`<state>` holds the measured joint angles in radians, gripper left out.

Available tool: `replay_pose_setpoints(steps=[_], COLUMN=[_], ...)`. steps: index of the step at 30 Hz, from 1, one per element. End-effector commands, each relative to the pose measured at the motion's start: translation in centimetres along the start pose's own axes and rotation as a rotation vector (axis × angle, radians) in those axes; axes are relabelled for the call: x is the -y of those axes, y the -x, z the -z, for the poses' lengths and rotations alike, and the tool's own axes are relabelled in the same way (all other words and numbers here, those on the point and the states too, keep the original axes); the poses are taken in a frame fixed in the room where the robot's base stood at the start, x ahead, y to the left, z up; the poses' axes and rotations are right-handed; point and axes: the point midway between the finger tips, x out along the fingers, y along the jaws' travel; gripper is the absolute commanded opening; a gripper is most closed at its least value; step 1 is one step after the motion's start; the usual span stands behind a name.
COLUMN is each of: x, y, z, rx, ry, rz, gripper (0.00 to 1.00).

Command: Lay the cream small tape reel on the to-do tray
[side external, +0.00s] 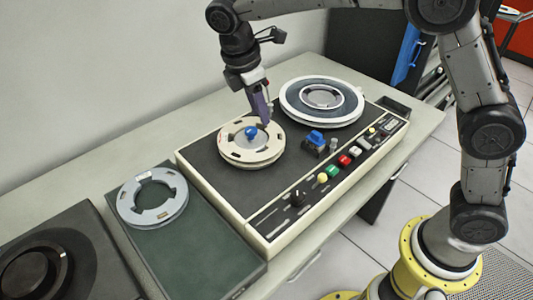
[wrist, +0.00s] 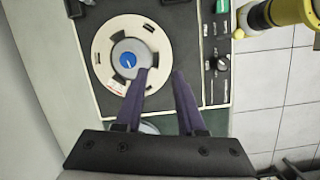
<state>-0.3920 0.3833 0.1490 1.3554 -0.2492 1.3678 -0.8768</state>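The cream small tape reel (side external: 240,153) lies flat on the left hub of the tape deck, around a blue-centred spindle (side external: 251,132). In the wrist view the cream reel (wrist: 103,50) is ahead of the fingers, upper left. My gripper (side external: 265,123) is over the reel's far right part, pointing down. Contact cannot be told. A dark green tray (side external: 205,240), without readable label, stands left of the deck.
A grey reel (side external: 152,212) lies on the green tray, leaving its front part bare. A large grey-white reel (side external: 350,114) sits on the deck's right hub. Knobs and coloured buttons (side external: 344,160) line the deck's front. A black unit (side external: 75,250) stands at far left.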

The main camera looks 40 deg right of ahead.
Motion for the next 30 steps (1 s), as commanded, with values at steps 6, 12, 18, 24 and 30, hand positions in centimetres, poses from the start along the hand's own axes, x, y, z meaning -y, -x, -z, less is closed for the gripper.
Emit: replay_pose_setpoints(steps=[6, 12, 18, 24, 30], x=[0.9, 1.1, 1.2, 1.3, 1.4], y=[-2.9, -4.0, -6.0, -8.2, -10.2], z=[2.8, 2.8, 2.7, 2.6, 2.5], rx=[0.041, 0.041, 0.041, 0.04, 0.04], ry=[0.059, 0.061, 0.061, 0.06, 0.059], rz=[0.046, 0.045, 0.046, 0.046, 0.045], gripper=[0.39, 0.39, 0.39, 0.39, 0.39])
